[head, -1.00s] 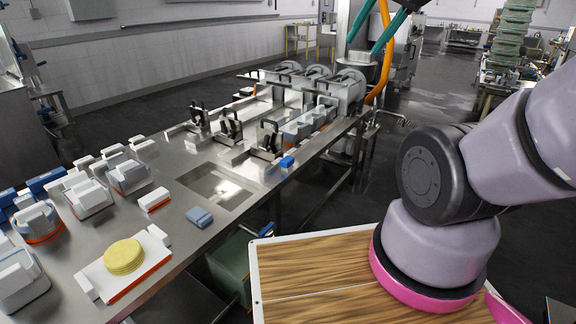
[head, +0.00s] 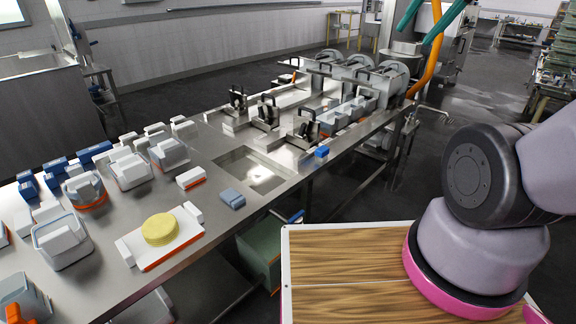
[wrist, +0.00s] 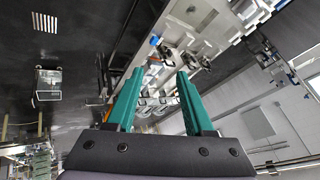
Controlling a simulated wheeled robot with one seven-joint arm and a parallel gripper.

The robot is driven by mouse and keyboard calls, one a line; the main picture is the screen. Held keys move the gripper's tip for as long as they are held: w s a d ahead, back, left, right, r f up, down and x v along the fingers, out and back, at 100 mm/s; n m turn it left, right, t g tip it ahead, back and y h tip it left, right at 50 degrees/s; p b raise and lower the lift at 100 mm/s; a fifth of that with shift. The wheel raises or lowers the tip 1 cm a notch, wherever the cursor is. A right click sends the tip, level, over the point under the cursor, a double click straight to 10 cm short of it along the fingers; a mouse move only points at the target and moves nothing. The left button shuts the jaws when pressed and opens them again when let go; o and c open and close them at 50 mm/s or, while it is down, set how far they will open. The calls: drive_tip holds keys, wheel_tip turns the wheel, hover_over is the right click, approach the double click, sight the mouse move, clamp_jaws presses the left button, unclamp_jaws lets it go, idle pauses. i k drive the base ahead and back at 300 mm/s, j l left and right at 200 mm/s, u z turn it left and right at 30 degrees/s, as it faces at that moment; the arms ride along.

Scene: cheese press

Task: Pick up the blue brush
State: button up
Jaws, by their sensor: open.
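A small bright blue object (head: 322,152), which may be the blue brush, lies near the right edge of the steel table (head: 290,182). A grey-blue block (head: 232,198) lies nearer along the same edge. Both are too small for me to tell surely which is the brush. In the wrist view my gripper (wrist: 158,72) is open, its two teal fingers wide apart with nothing between them. In the head view its fingers (head: 412,34) hang at the top, well beyond and above the blue object.
A white tray with a yellow cheese (head: 160,229) lies at the near part of the table. Several moulds crowd the left side. Black-handled presses (head: 268,112) stand behind the blue object. A green bin (head: 262,250) is below the table edge.

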sight(322, 152)
drive_tip(key=i+l+u, duration=0.7)
drive_tip(key=l+u, duration=0.15)
